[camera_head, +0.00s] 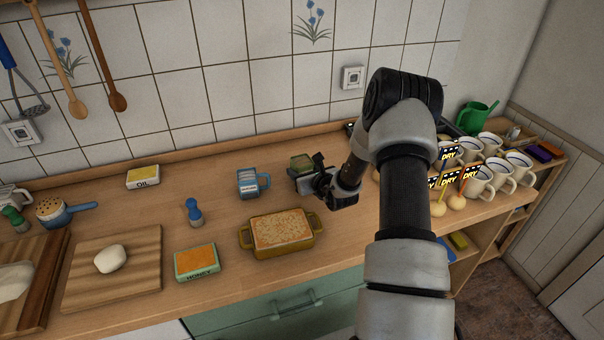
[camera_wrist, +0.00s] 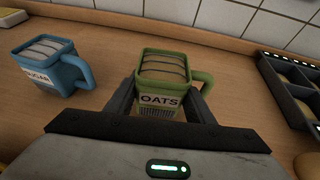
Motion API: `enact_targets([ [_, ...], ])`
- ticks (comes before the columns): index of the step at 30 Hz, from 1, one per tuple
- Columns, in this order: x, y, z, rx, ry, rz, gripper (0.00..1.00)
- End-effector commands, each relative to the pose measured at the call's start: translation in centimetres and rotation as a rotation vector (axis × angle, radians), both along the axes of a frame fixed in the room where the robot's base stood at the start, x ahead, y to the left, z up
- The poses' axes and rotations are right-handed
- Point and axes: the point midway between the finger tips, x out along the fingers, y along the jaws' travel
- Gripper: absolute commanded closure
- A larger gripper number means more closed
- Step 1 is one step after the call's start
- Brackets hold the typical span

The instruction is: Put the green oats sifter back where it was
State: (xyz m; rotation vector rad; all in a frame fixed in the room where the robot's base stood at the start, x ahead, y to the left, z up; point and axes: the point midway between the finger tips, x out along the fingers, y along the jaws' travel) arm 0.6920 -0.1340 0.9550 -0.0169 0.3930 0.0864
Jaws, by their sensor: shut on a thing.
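The green oats sifter (camera_wrist: 162,72) is a square, mug-like container with a handle on its right and an "OATS" label facing the wrist camera. My gripper (camera_wrist: 160,104) is shut on it, with one finger on each side. In the head view the sifter (camera_head: 302,163) shows partly behind my gripper (camera_head: 316,172), over the counter near the wall. It looks upright. I cannot tell whether its base touches the counter.
A blue sugar sifter (camera_head: 250,182) stands just left of the oats sifter. A baking dish (camera_head: 283,233) sits in front. A black tray (camera_wrist: 294,90) lies to the right in the wrist view. White mugs (camera_head: 478,181) with "DRY" signs stand farther right.

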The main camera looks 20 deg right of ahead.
Motion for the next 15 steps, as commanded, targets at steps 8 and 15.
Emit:
enact_targets([
  [8,0.05,0.0,-1.15,-0.001,-0.002,0.0,0.8],
  [15,0.05,0.03,-1.78,-0.001,-0.002,0.0,0.8],
])
